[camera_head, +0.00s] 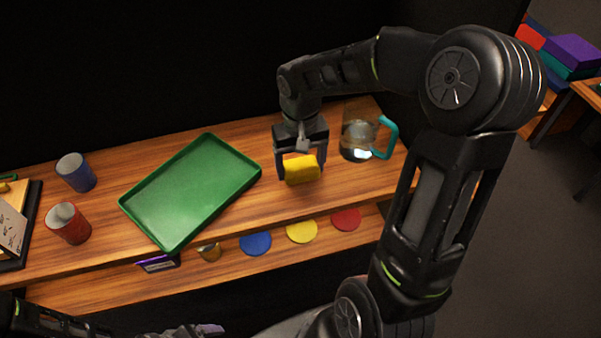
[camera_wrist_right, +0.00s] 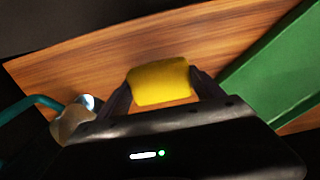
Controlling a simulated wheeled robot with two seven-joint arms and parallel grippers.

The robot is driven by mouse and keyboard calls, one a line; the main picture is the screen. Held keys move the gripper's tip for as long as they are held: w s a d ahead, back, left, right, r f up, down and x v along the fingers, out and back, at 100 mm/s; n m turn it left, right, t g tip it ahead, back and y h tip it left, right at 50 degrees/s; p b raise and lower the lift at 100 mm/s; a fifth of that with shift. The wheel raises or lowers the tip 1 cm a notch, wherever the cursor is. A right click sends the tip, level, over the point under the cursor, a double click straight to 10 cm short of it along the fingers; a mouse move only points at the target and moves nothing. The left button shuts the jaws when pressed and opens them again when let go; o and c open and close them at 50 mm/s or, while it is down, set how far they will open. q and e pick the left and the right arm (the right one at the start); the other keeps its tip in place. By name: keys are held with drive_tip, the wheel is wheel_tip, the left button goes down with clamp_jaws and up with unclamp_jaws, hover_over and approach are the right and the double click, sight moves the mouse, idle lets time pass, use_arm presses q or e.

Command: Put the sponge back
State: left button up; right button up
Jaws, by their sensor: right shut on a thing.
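The yellow sponge (camera_head: 302,170) is between the fingers of my right gripper (camera_head: 300,172), over the wooden shelf top between the green tray and the glass jug. In the right wrist view the sponge (camera_wrist_right: 159,82) sits between the two dark fingertips of the right gripper (camera_wrist_right: 160,88), which is shut on it. I cannot tell whether the sponge touches the wood. At the bottom left of the head view a dark part of my left arm shows, but its fingers are not clear.
The green tray (camera_head: 190,190) lies left of the sponge. A glass jug (camera_head: 358,138) with a teal handle stands close on the right. A blue cup (camera_head: 76,173) and a red cup (camera_head: 69,223) stand at left. Blue (camera_head: 256,243), yellow (camera_head: 301,231) and red (camera_head: 346,219) discs lie on the lower shelf.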

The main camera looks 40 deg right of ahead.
sight(300, 175)
drive_tip(key=shift+f, duration=1.6)
drive_tip(key=shift+f, duration=0.15)
drive_tip(key=o, duration=1.2)
wheel_tip(300, 175, up, 12)
drive_tip(key=shift+r, duration=0.2)
